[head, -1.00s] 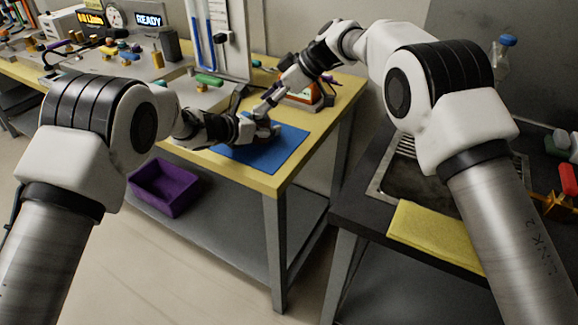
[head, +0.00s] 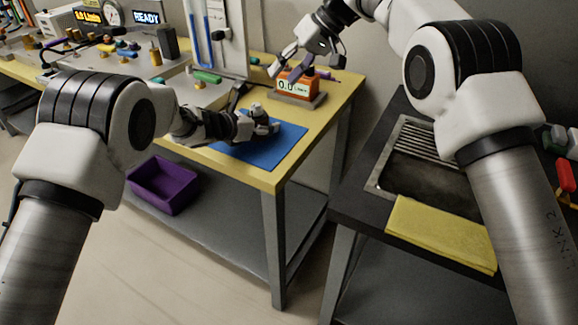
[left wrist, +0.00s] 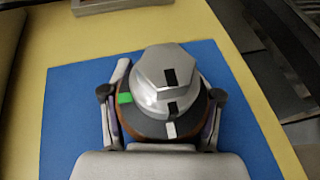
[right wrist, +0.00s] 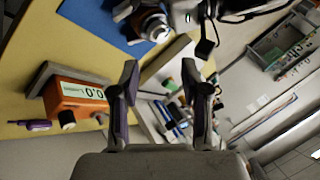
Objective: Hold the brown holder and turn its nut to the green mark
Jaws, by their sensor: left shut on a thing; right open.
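The brown holder (left wrist: 126,133) stands on the blue mat, its dark ring carrying a green mark (left wrist: 125,98) at left and a white mark (left wrist: 170,130) at the near side. Its silver hex nut (left wrist: 150,78) has black marks; the lower one lines up roughly with the white mark, away from the green one. My left gripper (head: 266,126) is shut on the holder, one finger on each side. My right gripper (right wrist: 160,76) is open and empty, raised behind the holder near the orange meter in the head view. The nut also shows in the right wrist view (right wrist: 157,30).
The orange meter (head: 296,86) reading 0.0 stands behind the blue mat (head: 275,148) on the yellow table (head: 268,180). A grey panel with tubes is at back left. A purple bin (head: 162,187) sits on the lower shelf, and a sink (head: 425,170) is at right.

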